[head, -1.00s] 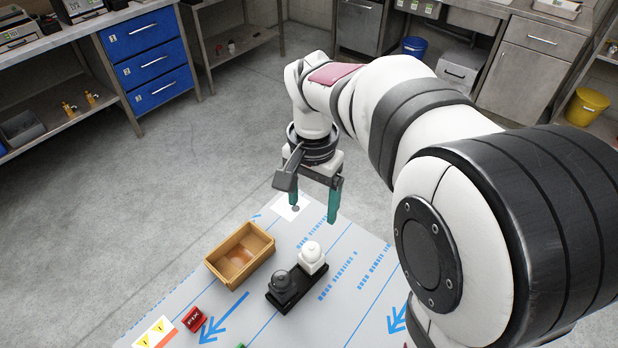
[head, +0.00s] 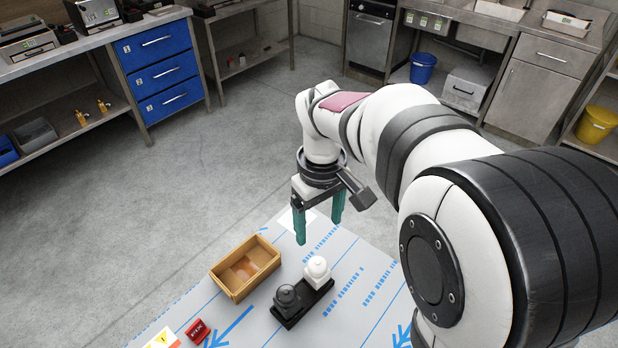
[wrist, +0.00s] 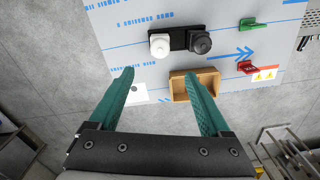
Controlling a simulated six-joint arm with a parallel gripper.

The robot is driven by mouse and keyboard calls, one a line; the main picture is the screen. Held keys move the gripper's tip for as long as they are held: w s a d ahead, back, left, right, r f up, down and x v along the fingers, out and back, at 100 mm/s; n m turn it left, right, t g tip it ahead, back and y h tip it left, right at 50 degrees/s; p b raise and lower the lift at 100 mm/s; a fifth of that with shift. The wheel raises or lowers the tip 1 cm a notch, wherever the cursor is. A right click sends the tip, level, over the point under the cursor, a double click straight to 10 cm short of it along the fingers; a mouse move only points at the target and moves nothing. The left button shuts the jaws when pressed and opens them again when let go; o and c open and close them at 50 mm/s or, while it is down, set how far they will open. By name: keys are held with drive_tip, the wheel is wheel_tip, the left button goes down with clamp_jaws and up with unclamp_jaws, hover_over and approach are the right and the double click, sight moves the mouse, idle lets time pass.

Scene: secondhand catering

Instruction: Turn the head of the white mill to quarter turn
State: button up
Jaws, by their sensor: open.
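The white mill (head: 317,269) stands upright at the far end of a black base (head: 305,299), beside a black mill (head: 287,299). In the wrist view the white mill (wrist: 159,44) is left of the black mill (wrist: 200,42). My gripper (head: 320,231) hangs above the far end of the table, beyond the white mill and apart from it. In the wrist view its teal fingers (wrist: 159,78) are spread wide with nothing between them. The quarter-turn marking on the mill is too small to tell.
A wooden box (head: 246,268) stands left of the mills. A red block (head: 198,331) is near the table's left front. The wrist view also shows a green piece (wrist: 250,23) on the printed table sheet (wrist: 135,20). The sheet right of the mills is clear.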

sight(318, 263)
wheel_tip(318, 263, down, 13)
drive_tip(key=shift+f, duration=0.1)
